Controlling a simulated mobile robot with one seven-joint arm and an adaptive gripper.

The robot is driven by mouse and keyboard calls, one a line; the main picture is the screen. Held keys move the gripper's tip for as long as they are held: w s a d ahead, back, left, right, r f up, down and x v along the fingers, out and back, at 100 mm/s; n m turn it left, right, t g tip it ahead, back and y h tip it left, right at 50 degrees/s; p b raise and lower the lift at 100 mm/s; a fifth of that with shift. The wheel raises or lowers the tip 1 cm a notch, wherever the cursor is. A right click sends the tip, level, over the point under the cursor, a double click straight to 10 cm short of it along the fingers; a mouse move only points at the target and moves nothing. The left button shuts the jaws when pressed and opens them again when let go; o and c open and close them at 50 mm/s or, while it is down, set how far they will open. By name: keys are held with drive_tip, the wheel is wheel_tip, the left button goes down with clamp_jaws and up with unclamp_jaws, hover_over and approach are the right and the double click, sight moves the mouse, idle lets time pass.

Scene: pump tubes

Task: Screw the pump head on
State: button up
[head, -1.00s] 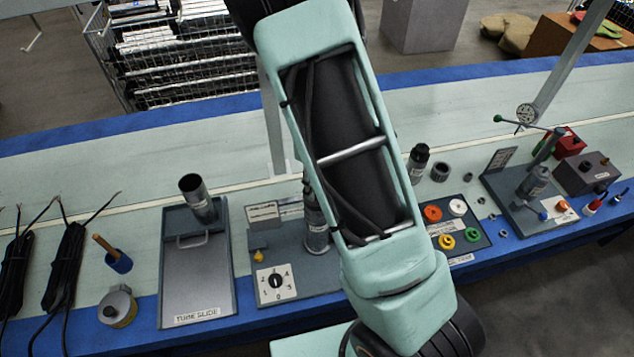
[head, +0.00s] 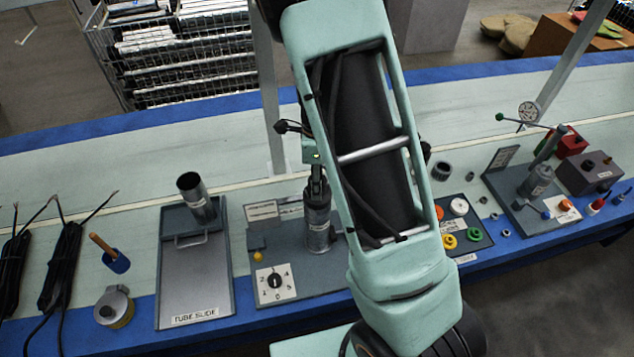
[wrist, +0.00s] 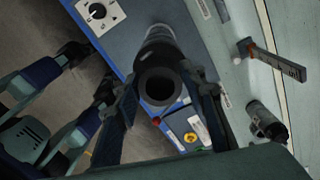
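A grey pump tube (head: 317,232) stands upright in a fixture plate at bench centre. A dark cylindrical top part (head: 317,195), which I take to be the pump head, sits at its upper end. In the wrist view its round open mouth (wrist: 160,86) faces my camera, with the tube body (wrist: 160,40) beyond it. My gripper (wrist: 166,100) has a finger on each side of this dark top. I cannot tell whether the fingers touch it. In the head view my gripper (head: 317,165) is right above the tube, partly hidden by my arm. Any thread or seam is not visible.
A dial (head: 274,282) and yellow knob (head: 258,257) are on the fixture. To the left is the tube slide tray (head: 195,275) with an open tube (head: 195,198). To the right are coloured rings (head: 449,241) and a clamp stand with a lever (head: 540,180).

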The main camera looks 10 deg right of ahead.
drive_tip(key=n+b, duration=0.1)
drive_tip(key=n, duration=0.3)
drive_tip(key=shift+n, duration=0.3)
drive_tip(key=shift+f+n+b, duration=0.1)
drive_tip(key=shift+n+b, duration=0.65)
drive_tip(key=shift+n, duration=0.45)
drive_tip(key=n+b, duration=0.1)
drive_tip(key=n, duration=0.4)
drive_tip(key=c, duration=1)
drive_tip(key=shift+r+m, duration=0.2)
drive_tip(key=shift+m, duration=0.7)
drive_tip(key=shift+f+m+p, duration=0.1)
drive_tip(key=shift+m+p, duration=0.25)
drive_tip(key=shift+m, duration=0.45)
